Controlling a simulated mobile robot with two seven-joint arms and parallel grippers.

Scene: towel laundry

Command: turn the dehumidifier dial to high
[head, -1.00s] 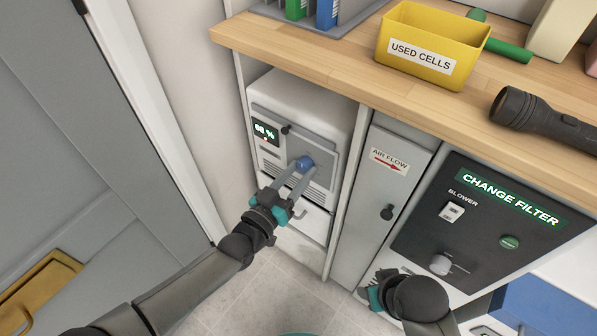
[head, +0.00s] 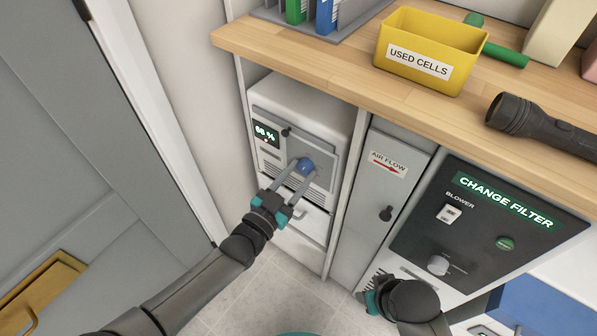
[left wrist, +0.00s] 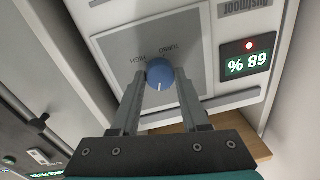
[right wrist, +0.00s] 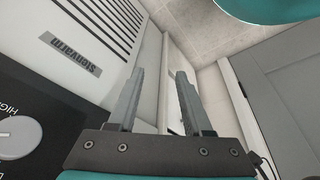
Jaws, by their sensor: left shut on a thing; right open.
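The dehumidifier (head: 315,103) is a white unit in the bay under the counter, with a grey front panel and a green 68 % display (head: 265,134). Its blue dial (head: 306,166) also shows in the left wrist view (left wrist: 160,74). My left gripper (head: 301,170) is shut on the dial, one finger on each side. In the left wrist view, the words HIGH and TURBO lie above the dial, and a white mark on the dial points down, away from them. Other dial labels are hidden. My right gripper (right wrist: 158,90) is open and empty, low in front of the cabinets.
A wooden counter (head: 340,72) overhangs the unit and bears a yellow USED CELLS bin (head: 420,50) and a black flashlight (head: 540,122). An AIR FLOW panel (head: 375,185) and a black blower panel (head: 470,225) stand to the right. A grey door (head: 60,150) is at the left.

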